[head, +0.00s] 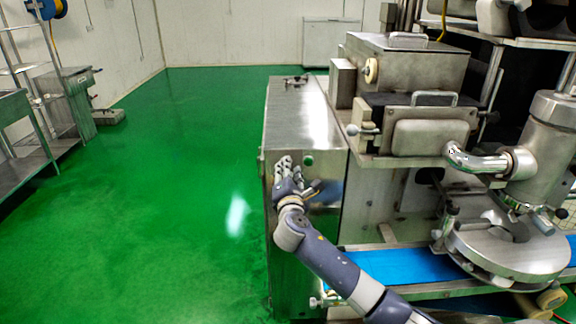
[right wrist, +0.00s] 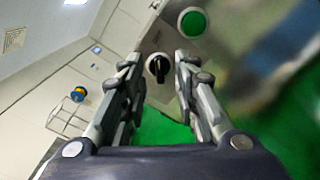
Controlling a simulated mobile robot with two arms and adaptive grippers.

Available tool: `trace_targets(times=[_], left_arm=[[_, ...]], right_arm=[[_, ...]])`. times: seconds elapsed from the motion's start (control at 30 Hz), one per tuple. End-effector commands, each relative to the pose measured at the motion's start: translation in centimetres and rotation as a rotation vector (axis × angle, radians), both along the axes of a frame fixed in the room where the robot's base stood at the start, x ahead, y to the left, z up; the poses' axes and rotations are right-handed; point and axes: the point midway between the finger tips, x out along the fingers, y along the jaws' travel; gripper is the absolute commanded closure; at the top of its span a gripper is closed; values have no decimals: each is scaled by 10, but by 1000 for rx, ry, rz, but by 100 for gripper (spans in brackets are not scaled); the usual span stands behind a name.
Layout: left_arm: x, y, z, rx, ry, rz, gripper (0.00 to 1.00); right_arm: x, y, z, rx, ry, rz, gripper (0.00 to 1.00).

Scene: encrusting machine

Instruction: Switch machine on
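The encrusting machine (head: 300,112) is a steel cabinet with a hopper and a nozzle at the right of the head view. A green button (head: 308,160) is on its front panel; it also shows in the right wrist view (right wrist: 192,22). A black rotary knob (right wrist: 158,68) on a pale round base sits below the button in the right wrist view, between the fingertips. My right gripper (head: 284,163) is open and empty in front of the panel, just left of the green button; its two fingers (right wrist: 157,60) are apart. Contact with the knob cannot be told. My left gripper is out of view.
A blue conveyor belt (head: 405,265) runs below the machine's nozzle (head: 480,160). A steel rack and table (head: 15,107) stand at the far left. The green floor (head: 170,190) left of the machine is clear.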

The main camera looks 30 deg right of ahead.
Motion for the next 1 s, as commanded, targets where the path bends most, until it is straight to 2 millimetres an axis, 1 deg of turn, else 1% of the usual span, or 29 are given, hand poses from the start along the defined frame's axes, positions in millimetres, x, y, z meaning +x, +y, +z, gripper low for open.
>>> trace_targets(times=[0.03,0.2,0.37,0.6,0.63,0.67,0.7,0.73,0.77,1.0], left_arm=[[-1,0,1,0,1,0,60],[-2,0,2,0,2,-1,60],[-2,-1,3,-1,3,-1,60],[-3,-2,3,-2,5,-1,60],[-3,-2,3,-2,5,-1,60],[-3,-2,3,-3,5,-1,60],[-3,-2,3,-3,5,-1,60],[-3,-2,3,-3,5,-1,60],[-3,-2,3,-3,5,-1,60],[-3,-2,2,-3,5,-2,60]], right_arm=[[6,-3,1,0,-1,-1,72],[18,-10,0,0,0,0,72],[22,-13,-1,0,1,1,72],[22,-13,-1,1,0,1,72],[22,-13,-1,1,0,1,76],[22,-13,-1,1,0,1,83],[22,-13,-1,1,0,1,92],[22,-13,-1,1,0,1,99],[22,-13,-1,1,0,1,100],[22,-13,-1,3,0,0,100]])
